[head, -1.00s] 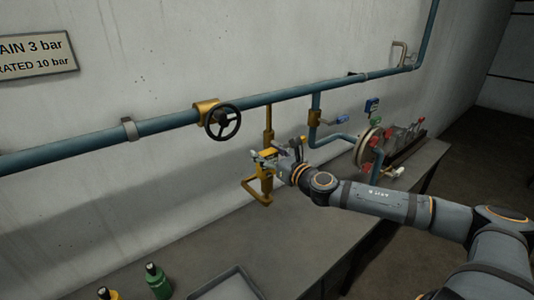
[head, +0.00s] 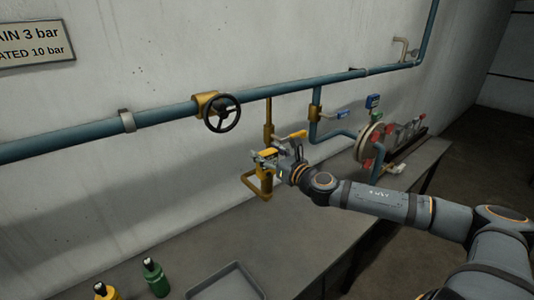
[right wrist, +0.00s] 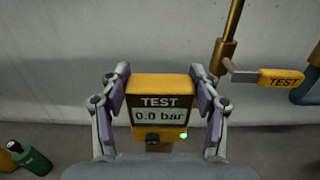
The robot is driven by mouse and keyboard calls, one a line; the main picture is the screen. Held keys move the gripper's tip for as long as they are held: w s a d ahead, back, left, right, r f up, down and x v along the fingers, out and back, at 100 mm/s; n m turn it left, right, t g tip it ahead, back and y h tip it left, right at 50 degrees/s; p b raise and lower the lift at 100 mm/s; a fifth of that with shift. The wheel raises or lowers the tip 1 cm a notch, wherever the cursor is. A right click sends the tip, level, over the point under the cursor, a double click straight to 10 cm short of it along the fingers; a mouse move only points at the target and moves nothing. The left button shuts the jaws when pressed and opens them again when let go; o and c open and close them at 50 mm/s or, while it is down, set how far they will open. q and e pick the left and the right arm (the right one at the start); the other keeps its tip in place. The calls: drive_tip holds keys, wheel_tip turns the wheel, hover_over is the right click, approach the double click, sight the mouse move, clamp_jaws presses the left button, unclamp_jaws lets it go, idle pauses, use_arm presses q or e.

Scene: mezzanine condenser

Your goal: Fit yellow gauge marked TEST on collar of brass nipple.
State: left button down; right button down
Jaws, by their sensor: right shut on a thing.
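The yellow gauge marked TEST (right wrist: 160,88) is upright between the fingers of my right gripper (right wrist: 160,110), which is shut on it. Its display reads 0.0 bar and a green light shows. In the head view my right gripper (head: 272,158) holds the gauge (head: 265,153) in front of the brass pipe (head: 268,115). That brass pipe (right wrist: 230,35) stands right of and beyond the gauge in the right wrist view. Below the gauge is a bent yellow-brass piece (head: 252,187). The nipple's collar is not clearly visible, and I cannot tell whether the gauge touches it. My left gripper is out of view.
A yellow handle marked TEST (right wrist: 280,79) sticks out close to the right of the gripper. A black handwheel (head: 222,113) is on the blue pipe. Green (head: 156,279) and yellow (head: 106,291) bottles and a grey tray (head: 225,283) are at the front of the bench.

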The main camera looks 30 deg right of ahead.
drive_tip(key=shift+f+b, duration=0.4)
drive_tip(key=shift+f, duration=0.1)
drive_tip(key=shift+c, duration=1.2)
unclamp_jaws()
drive_tip(key=shift+r, duration=0.1)
